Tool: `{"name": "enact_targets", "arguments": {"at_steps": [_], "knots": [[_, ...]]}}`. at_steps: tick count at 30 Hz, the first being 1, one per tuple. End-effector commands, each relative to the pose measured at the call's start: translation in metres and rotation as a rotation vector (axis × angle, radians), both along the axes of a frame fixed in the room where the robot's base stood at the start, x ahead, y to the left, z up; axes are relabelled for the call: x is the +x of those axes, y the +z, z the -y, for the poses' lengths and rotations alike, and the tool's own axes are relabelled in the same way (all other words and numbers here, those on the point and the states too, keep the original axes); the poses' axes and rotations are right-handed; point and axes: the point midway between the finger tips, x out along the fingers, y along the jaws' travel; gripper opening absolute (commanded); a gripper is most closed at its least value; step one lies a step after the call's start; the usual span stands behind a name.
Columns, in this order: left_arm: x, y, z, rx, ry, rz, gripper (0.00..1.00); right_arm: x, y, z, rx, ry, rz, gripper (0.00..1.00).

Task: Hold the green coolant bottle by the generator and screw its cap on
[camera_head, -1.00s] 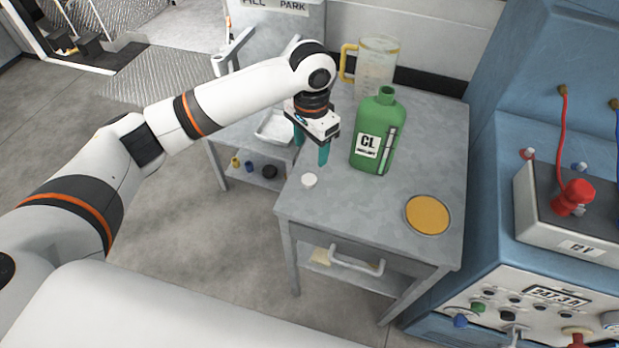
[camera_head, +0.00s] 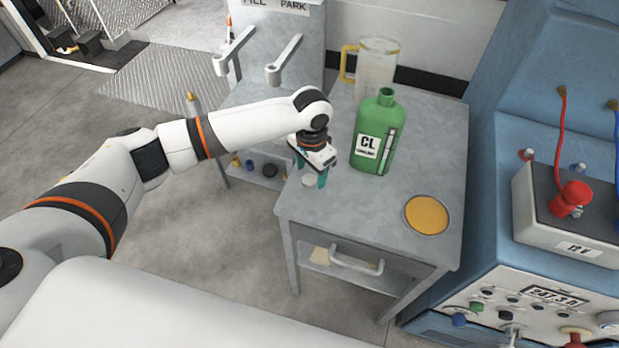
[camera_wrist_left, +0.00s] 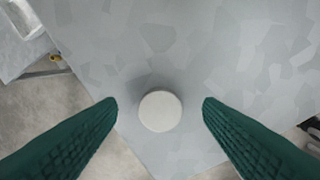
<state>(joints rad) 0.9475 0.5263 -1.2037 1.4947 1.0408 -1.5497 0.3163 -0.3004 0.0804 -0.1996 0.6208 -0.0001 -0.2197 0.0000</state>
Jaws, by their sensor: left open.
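The green coolant bottle (camera_head: 370,160), labelled CL, stands upright and uncapped on the metal table (camera_head: 400,250). A white round cap (camera_head: 309,181) lies on the table near its left front corner, left of the bottle. It also shows in the left wrist view (camera_wrist_left: 160,111), between the fingers. My left gripper (camera_head: 312,182) points down over the cap, its teal fingers open on either side of it. In the left wrist view the open fingers (camera_wrist_left: 160,108) stand clear of the cap. My right gripper is not in view.
A clear jug (camera_head: 376,68) with a yellow handle stands behind the bottle. A round yellow-orange disc (camera_head: 427,214) lies at the table's right front. The blue generator panel (camera_head: 530,290) is at the right. The table's front middle is clear.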

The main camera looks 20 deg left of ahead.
Motion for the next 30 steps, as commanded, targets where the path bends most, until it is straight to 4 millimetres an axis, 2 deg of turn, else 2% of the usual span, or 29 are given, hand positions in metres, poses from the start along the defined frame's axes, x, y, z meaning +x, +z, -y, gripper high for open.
{"name": "enact_targets", "arguments": {"at_steps": [4,14,15,21,24,30], "knots": [[-0.001,-0.014,0.0003,0.0,-0.002,-0.001,0.61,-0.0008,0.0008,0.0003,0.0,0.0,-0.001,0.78],[-0.0008,-0.0154,0.0001,0.001,-0.001,-0.001,0.61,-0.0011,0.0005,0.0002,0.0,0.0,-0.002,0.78],[-0.0008,-0.0153,0.0001,0.001,-0.001,-0.001,0.59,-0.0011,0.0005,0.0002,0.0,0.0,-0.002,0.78],[-0.0007,-0.0152,-0.0001,0.001,-0.001,-0.001,0.26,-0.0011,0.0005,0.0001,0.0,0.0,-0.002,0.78],[-0.0007,-0.0151,-0.0001,0.001,-0.001,-0.001,0.13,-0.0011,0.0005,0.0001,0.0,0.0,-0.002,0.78],[-0.0007,-0.0151,-0.0001,0.001,-0.001,-0.001,0.13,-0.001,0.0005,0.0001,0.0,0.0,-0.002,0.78]]}}
